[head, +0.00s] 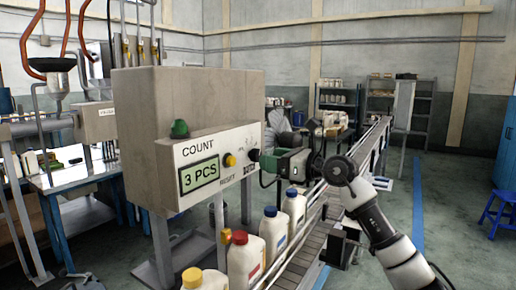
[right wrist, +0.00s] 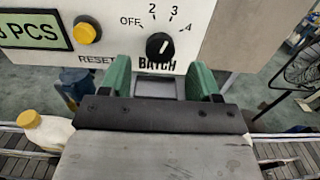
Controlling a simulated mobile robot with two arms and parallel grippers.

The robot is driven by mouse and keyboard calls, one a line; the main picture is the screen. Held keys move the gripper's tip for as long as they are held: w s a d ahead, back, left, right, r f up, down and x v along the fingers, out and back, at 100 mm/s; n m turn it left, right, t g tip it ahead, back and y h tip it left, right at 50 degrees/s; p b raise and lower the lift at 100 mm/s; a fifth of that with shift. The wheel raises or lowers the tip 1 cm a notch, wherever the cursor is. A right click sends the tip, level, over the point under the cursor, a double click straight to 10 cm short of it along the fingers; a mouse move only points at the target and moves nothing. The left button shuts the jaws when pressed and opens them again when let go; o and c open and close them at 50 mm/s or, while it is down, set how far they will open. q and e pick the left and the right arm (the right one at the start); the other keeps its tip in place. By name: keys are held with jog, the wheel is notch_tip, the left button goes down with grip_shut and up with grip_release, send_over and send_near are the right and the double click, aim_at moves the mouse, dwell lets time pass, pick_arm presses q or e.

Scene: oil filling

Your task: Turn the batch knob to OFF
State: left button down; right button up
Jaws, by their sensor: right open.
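In the head view the knob (head: 253,155) is at the panel's right end. My right gripper (right wrist: 160,76) is open and empty, its green fingers on either side below the knob and apart from it. In the head view my right gripper (head: 266,160) is close to the panel. My left gripper is out of view.
White bottles with coloured caps stand on the conveyor (head: 310,240) below. A blue stool (head: 500,213) is at the right.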

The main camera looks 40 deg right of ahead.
aim_at(254, 155)
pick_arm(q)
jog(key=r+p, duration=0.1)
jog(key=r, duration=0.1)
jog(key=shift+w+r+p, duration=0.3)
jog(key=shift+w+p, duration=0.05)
pick_arm(e)
jog(key=x, duration=0.4)
jog(key=shift+w+a, duration=0.1)
jog(key=shift+w, duration=0.25)
jog(key=c, duration=0.9)
pick_arm(q)
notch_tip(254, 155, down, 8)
jog(key=b, duration=0.8)
pick_arm(e)
jog(key=n, duration=1.5)
jog(key=shift+n, duration=0.4)
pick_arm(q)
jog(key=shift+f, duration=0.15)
